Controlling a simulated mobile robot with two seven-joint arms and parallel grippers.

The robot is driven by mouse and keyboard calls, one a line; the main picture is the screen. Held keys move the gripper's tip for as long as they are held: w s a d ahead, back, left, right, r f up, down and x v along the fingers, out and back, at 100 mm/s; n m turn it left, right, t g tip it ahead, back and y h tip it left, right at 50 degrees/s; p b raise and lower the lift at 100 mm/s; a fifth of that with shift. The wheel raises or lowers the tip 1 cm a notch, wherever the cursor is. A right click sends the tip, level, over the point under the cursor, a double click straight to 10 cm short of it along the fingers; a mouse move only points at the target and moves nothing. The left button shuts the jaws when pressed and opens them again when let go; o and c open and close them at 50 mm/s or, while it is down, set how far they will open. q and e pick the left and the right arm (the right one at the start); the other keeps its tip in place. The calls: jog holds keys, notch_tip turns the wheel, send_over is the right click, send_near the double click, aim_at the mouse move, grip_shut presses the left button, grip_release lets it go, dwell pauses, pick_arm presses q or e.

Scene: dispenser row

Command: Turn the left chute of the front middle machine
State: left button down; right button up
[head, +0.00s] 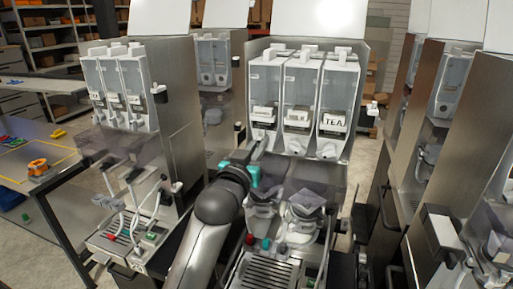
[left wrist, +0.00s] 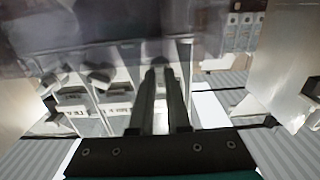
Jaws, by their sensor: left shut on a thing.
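The front middle machine (head: 345,75) has three clear canisters side by side, the right one labelled TEA. Under each canister is a pale chute; the left chute (head: 266,133) is partly covered by my gripper. My left gripper (head: 257,150) reaches up to this chute from below, its fingers shut on it at the left canister's base. In the left wrist view, the two dark fingers (left wrist: 161,72) lie close together in front of the machine; the chute between their tips is too unclear to make out. My right gripper is in neither view.
Below the chutes are smoky clear covers, mixing bowls (head: 303,212) and a drip grille (head: 268,270). Another machine (head: 180,110) stands close on the left, and more machines (head: 440,130) stand on the right. A table with an orange item (head: 38,167) is at far left.

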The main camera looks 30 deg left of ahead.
pick_arm(q)
jog(key=c, duration=0.9)
grip_release()
jog(key=shift+p+v, duration=1.85)
jog(key=shift+v, duration=5.75)
jog(key=shift+f, duration=0.1)
